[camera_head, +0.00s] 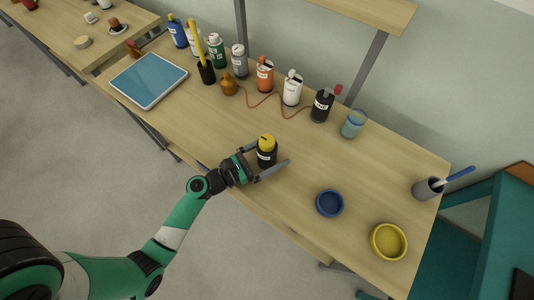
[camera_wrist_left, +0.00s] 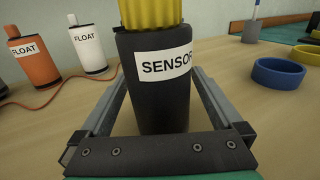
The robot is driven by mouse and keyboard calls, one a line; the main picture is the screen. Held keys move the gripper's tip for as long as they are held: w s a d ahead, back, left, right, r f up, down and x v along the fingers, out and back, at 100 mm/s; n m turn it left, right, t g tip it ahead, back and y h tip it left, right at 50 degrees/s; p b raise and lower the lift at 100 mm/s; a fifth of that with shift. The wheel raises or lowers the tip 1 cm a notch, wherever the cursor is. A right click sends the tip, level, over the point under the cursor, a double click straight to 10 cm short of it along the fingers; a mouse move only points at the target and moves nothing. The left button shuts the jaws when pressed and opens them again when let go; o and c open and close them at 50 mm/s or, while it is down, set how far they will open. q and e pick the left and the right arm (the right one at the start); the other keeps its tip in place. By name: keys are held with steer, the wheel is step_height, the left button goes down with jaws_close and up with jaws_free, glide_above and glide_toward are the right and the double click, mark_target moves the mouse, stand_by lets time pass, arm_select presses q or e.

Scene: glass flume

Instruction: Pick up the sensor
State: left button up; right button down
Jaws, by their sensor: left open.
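The sensor (camera_head: 267,155) is a black cylinder with a yellow ribbed cap, standing upright near the front edge of the wooden bench. Its white label reads SENSOR in the left wrist view, where the sensor (camera_wrist_left: 155,85) fills the middle and its cap top is cut off. My left gripper (camera_head: 270,158) is open, with one finger on each side of the sensor. In the left wrist view a gap shows beside the right finger; whether the left finger touches cannot be told. My right gripper is not in view.
An orange float (camera_head: 265,75), a white float (camera_head: 292,88) and a black bottle (camera_head: 322,105) stand behind, with a red cord. A blue dish (camera_head: 329,203) and a yellow dish (camera_head: 388,241) lie to the right. A tablet (camera_head: 149,80) lies left. Bench around the sensor is clear.

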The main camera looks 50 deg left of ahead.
arm_select(q)
steer(key=shift+w+d, duration=0.15)
steer(key=shift+w, duration=0.55)
steer(key=shift+c, duration=0.2)
steer(key=c, duration=1.4)
steer(key=shift+c, duration=0.2)
